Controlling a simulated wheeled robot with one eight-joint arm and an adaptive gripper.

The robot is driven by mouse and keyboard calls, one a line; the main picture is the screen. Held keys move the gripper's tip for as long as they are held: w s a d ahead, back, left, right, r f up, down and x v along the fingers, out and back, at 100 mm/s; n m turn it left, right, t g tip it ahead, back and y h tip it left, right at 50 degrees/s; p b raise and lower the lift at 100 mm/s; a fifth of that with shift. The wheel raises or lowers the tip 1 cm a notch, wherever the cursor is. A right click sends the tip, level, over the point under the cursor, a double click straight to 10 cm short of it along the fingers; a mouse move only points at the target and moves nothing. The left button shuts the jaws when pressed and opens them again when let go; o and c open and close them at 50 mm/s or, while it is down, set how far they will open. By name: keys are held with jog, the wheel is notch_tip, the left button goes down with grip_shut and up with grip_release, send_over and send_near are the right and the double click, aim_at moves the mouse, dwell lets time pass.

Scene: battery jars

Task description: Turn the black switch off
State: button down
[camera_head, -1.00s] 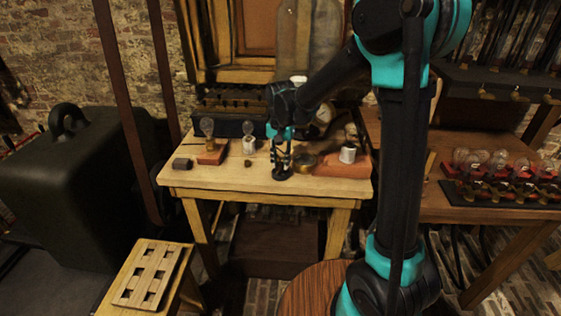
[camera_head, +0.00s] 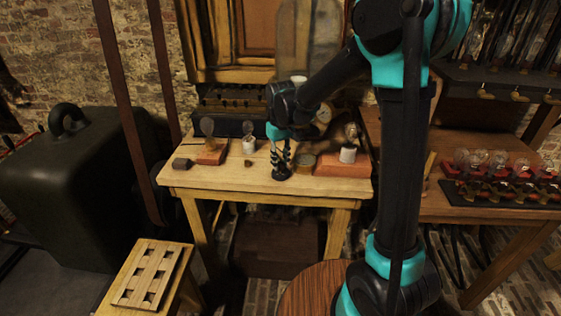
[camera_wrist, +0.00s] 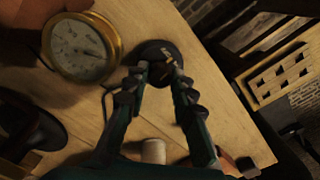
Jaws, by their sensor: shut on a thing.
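The black switch (camera_head: 282,174) stands near the front edge of the wooden table. In the wrist view it is a round black base (camera_wrist: 150,48) with a small pale-and-brass part on top. My gripper (camera_head: 281,164) points down over it. In the wrist view my fingertips (camera_wrist: 158,70) sit at the near side of the switch, one on each side of its top part, shut on it. The fingers partly hide the switch, and its lever position cannot be made out.
A brass gauge (camera_wrist: 82,47) lies close beside the switch. A bulb in a white holder (camera_head: 249,145), a red-based bulb (camera_head: 211,153) and another red base (camera_head: 342,165) stand on the table (camera_head: 230,182). A slotted board (camera_head: 152,275) is at front left.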

aim_at(281, 163)
jog(key=n, duration=0.4)
jog(key=shift+n, duration=2.2)
jog(key=c, duration=1.3)
grip_release()
jog(key=shift+o, duration=0.2)
notch_tip(281, 163, up, 12)
jog(key=shift+d, duration=0.1)
